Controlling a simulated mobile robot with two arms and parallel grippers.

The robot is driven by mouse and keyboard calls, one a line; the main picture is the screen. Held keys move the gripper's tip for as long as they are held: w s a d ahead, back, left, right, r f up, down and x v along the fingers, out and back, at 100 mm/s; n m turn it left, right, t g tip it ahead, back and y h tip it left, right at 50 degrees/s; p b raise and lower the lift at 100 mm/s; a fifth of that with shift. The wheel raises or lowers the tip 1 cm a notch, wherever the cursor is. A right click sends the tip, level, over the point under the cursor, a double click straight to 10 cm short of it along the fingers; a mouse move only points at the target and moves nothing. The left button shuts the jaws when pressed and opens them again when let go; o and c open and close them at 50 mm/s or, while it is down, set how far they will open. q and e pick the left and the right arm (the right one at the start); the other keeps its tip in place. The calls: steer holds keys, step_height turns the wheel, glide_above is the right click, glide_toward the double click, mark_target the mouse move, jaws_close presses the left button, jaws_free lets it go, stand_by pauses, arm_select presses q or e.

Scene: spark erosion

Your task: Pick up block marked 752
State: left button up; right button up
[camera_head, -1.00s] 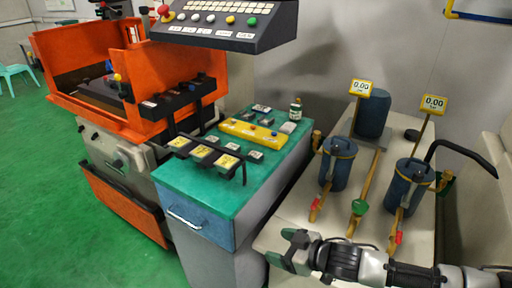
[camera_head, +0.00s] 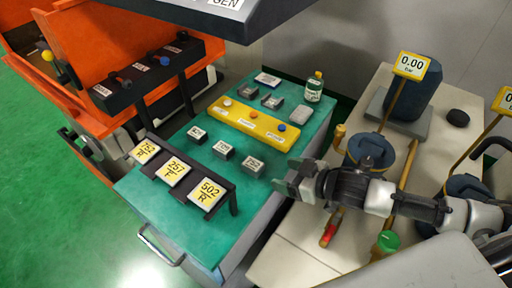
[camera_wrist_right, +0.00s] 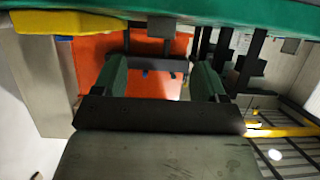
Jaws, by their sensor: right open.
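Three small grey blocks with white labels sit in a slanting row on the green table top: a left block (camera_head: 197,133), a middle block (camera_head: 223,149) and a right block (camera_head: 252,165). Their label numbers are too small to read surely. Cards on the dark rack in front appear to read 752 on the left card (camera_head: 145,151), 257 on the middle card (camera_head: 173,171) and 502 on the right card (camera_head: 207,192). My right gripper (camera_head: 283,181) is open and empty, right of the right block by the table's right edge. The right wrist view shows its two fingers apart (camera_wrist_right: 161,80). My left gripper is out of view.
A yellow tray (camera_head: 245,124) with round pieces lies behind the blocks. Grey parts and a bottle (camera_head: 314,87) stand further back. The dark card rack (camera_head: 222,178) rises along the front. A bench with blue canisters (camera_head: 371,152) stands to the right.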

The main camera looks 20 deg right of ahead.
mark_target(254, 164)
steer(key=x, duration=0.4)
steer(key=shift+w+a+r+p, duration=0.15)
steer(key=shift+a+p, duration=0.15)
steer(key=shift+p, duration=0.1)
steer(key=shift+w+a, duration=0.15)
steer(key=shift+w, duration=0.05)
steer(key=shift+w+a+f, duration=0.2)
steer(key=shift+w, duration=0.15)
steer(key=p+x, duration=0.1)
steer(key=x, duration=0.2)
steer(key=shift+w+a+p, duration=0.2)
steer(key=shift+w+p, duration=0.1)
steer(key=shift+w+a+f, duration=0.2)
steer(key=shift+w+a, duration=0.1)
steer(key=shift+w, duration=0.1)
steer(key=shift+s, duration=0.1)
steer(key=shift+c, duration=0.9)
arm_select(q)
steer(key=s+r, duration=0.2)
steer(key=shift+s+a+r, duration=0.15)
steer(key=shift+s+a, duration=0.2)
arm_select(e)
steer(key=c, duration=1.1)
